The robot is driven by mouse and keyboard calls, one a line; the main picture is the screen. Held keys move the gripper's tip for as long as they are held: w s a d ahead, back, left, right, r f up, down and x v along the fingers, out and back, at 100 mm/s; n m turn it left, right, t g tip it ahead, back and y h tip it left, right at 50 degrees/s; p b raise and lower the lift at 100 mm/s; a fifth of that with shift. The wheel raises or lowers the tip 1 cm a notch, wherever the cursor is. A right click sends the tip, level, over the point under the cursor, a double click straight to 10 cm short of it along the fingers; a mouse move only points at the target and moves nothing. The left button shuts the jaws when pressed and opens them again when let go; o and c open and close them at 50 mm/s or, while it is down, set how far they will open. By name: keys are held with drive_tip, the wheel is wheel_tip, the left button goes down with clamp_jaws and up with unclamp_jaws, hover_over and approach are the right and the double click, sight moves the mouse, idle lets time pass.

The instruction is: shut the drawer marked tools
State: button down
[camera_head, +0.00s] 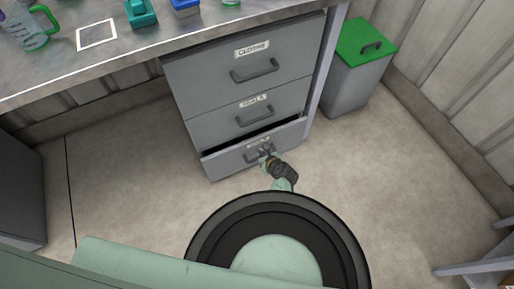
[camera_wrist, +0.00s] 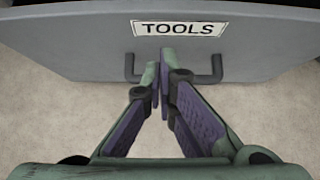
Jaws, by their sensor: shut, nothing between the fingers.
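The drawer marked TOOLS (camera_wrist: 90,45) is the lowest of three grey drawers in the cabinet. In the head view this drawer (camera_head: 225,164) stands a little way out, with a dark gap along its top edge. Its white TOOLS label (camera_wrist: 179,29) is plain in the wrist view, above a dark bar handle (camera_wrist: 205,79). My gripper (camera_wrist: 162,72) is shut and empty, with its fingertips at the middle of the handle, in front of the drawer face. In the head view my gripper (camera_head: 265,152) covers part of the handle. I cannot tell whether the fingertips touch it.
The cloths drawer (camera_head: 205,72) and the middle drawer (camera_head: 207,125) above are closed. A grey bin with a green lid (camera_head: 364,50) stands right of the cabinet. The floor (camera_head: 120,165) left of the cabinet is clear.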

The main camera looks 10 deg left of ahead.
drive_tip(key=shift+w+a, duration=0.6)
drive_tip(key=shift+w, duration=0.2)
drive_tip(key=shift+w+a, duration=0.55)
drive_tip(key=shift+w, duration=0.25)
